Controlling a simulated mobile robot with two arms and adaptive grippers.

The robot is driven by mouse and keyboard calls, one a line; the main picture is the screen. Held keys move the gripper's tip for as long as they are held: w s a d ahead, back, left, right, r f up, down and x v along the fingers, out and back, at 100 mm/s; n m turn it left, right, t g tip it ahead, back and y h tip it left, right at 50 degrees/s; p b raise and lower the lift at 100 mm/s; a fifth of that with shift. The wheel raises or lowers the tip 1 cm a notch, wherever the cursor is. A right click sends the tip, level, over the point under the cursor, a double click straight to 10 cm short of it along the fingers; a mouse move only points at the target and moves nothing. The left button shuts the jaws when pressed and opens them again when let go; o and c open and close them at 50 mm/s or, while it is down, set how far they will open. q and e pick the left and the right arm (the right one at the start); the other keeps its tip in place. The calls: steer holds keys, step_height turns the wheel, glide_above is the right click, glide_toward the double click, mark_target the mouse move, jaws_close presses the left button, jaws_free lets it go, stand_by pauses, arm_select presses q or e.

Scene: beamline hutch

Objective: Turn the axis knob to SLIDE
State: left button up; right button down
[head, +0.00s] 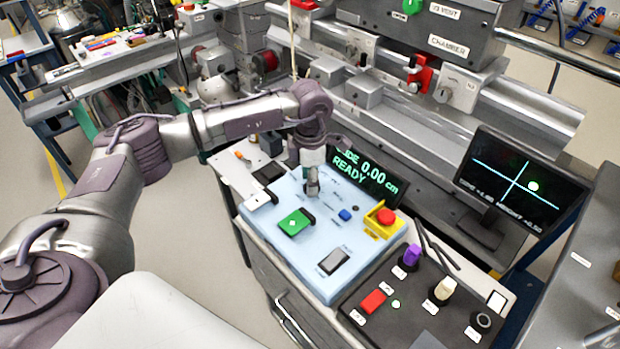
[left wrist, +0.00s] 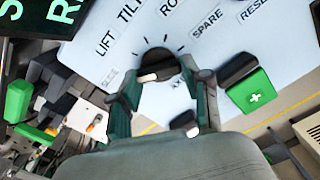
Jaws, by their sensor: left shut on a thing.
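The axis knob (left wrist: 158,66) shows in the left wrist view as a black round knob with a pale bar, amid labels reading LIFT, TILT, SPARE and others partly cut off. My left gripper (head: 311,186) points down onto the pale blue control panel (head: 345,283) and hides the knob in the head view. In the left wrist view its fingers stand on both sides of the knob, shut on it. I cannot tell which label the knob points to. The green display (head: 366,179) reads "IDE 0.00 cm READY", its first letters partly hidden. My right gripper is not in view.
The panel also bears a green cross block (head: 295,223), a blue button (head: 345,215), a rocker switch (head: 334,261) and a red emergency button (head: 386,216). A black box (head: 428,306) with knobs adjoins it. A monitor (head: 520,183) stands at right; rails run behind.

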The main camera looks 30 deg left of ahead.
arm_select(q)
steer(key=o, duration=1.2)
steer(key=shift+c, duration=0.2)
steer(key=shift+r, duration=0.15)
step_height(320, 180, up, 12)
steer(key=shift+f, duration=0.2)
